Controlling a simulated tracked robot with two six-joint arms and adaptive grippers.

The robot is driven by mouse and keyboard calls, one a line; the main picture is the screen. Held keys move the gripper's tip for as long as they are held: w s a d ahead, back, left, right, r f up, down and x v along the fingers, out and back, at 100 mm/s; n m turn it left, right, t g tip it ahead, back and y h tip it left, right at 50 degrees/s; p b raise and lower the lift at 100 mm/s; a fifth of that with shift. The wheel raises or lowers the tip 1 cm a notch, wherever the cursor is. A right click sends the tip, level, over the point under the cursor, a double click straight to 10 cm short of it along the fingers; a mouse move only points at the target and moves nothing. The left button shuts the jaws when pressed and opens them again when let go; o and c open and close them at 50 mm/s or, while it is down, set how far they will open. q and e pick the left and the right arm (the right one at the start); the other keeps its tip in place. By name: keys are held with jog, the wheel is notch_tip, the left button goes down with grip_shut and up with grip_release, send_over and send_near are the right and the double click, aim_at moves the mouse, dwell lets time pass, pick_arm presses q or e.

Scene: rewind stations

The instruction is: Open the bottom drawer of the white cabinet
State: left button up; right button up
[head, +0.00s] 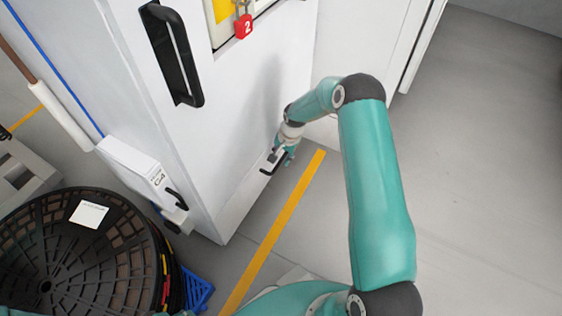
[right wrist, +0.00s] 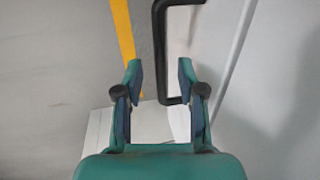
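The white cabinet (head: 235,110) stands at the upper middle of the head view. Low on its front is a black bracket-shaped drawer handle (head: 268,171), beside my right gripper (head: 287,158). The bottom drawer front (head: 247,194) looks flush with the cabinet. In the right wrist view, my right gripper (right wrist: 159,65) is open, its two fingers apart. The black handle (right wrist: 159,45) shows between the fingers, its bar running up past the tips. I cannot tell whether a finger touches it. My left gripper is not in view.
A larger black door handle (head: 178,58) and a red padlock (head: 243,27) are higher on the cabinet. A black round reel (head: 75,255) and a blue crate (head: 197,293) are at lower left. A yellow floor line (head: 272,235) passes the cabinet. Grey floor at right is clear.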

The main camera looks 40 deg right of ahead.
jog(key=shift+w+f, duration=0.2)
jog(key=shift+f, duration=0.85)
grip_shut()
